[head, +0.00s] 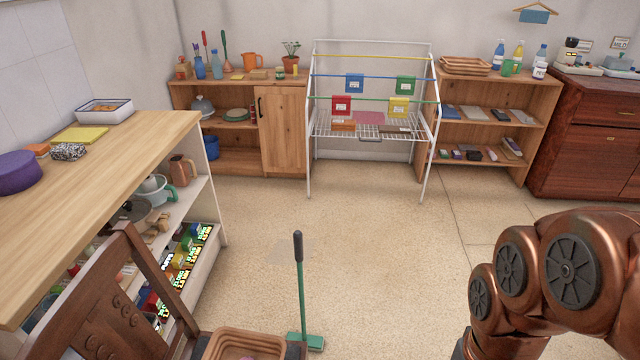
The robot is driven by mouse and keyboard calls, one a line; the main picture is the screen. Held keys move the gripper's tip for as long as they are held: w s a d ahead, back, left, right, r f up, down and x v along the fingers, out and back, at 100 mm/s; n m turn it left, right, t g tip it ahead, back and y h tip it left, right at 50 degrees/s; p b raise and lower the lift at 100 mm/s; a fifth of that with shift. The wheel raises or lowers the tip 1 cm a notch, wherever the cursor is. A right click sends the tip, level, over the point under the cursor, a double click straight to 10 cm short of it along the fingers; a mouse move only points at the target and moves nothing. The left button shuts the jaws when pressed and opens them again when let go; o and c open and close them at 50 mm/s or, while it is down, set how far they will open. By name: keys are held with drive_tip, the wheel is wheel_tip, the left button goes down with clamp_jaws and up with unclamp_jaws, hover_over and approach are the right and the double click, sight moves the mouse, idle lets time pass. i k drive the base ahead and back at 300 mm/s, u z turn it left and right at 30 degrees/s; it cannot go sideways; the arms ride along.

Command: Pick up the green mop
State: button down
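The green mop (301,290) stands upright on the floor at the lower middle of the head view. It has a thin green pole, a black grip at the top and a flat green head (306,342) on the floor. The mop head is beside a brown basket, and its left part is partly hidden there. My copper-coloured arm shows at the lower right, apart from the mop. My gripper is out of the picture.
A brown basket (243,345) and a wooden chair (140,270) are left of the mop. A counter (120,150) with shelves runs along the left. A white drying rack (432,135) and cabinets line the back wall. The central floor (380,240) is clear.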

sight(315, 343)
drive_tip(key=z, duration=1.05)
drive_tip(key=i, duration=0.7)
drive_tip(key=u, duration=3.45)
